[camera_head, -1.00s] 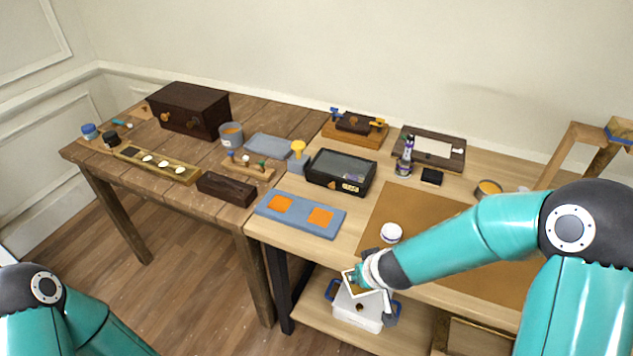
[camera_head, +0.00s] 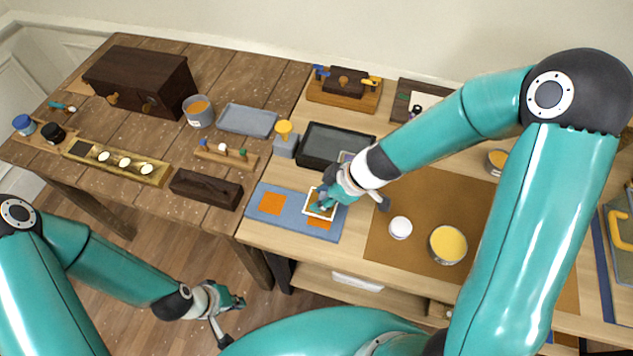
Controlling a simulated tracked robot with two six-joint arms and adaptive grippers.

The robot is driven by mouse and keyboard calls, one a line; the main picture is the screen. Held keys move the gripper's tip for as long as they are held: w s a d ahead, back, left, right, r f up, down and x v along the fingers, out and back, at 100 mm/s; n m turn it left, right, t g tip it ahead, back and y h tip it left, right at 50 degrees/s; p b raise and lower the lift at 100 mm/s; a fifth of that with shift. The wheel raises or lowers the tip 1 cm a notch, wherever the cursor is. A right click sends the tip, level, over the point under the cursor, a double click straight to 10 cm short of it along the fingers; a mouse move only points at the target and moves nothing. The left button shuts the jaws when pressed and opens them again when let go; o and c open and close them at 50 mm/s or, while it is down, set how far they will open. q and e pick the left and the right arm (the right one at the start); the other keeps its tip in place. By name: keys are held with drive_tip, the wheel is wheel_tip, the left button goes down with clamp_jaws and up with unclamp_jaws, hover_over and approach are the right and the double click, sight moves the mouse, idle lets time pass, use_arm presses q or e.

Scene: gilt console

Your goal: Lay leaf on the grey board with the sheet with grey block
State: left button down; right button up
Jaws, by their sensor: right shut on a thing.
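My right gripper (camera_head: 327,198) is shut on a small white-edged sheet (camera_head: 311,211) with a gold-coloured middle. It holds the sheet over the right part of a blue-grey board (camera_head: 252,222) with two orange squares. The sheet partly covers the right orange square (camera_head: 320,225); the left orange square (camera_head: 271,203) is bare. I cannot tell whether the sheet touches the board. A grey block (camera_head: 284,147) with a yellow knob stands behind the board. My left gripper (camera_head: 232,318) is open and empty, low in front of the tables.
A black-rimmed case (camera_head: 322,146) stands behind the board. A dark wooden box (camera_head: 205,189) is to its left. A white jar (camera_head: 400,228) and a yellow-filled tin (camera_head: 447,245) stand on the brown mat (camera_head: 385,245) to the right. A grey tray (camera_head: 247,121) lies further back.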

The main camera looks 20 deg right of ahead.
drive_tip(key=shift+a+f+b, duration=0.15)
drive_tip(key=shift+f+b, duration=1.95)
drive_tip(key=shift+f, duration=0.25)
drive_tip(key=shift+f+b, duration=0.45)
drive_tip(key=shift+b, duration=0.05)
drive_tip(key=shift+f+b, duration=0.45)
drive_tip(key=shift+f, duration=0.05)
drive_tip(key=shift+s, duration=0.1)
wheel_tip(320, 180, up, 5)
drive_tip(key=p, duration=0.6)
drive_tip(key=shift+r, duration=1)
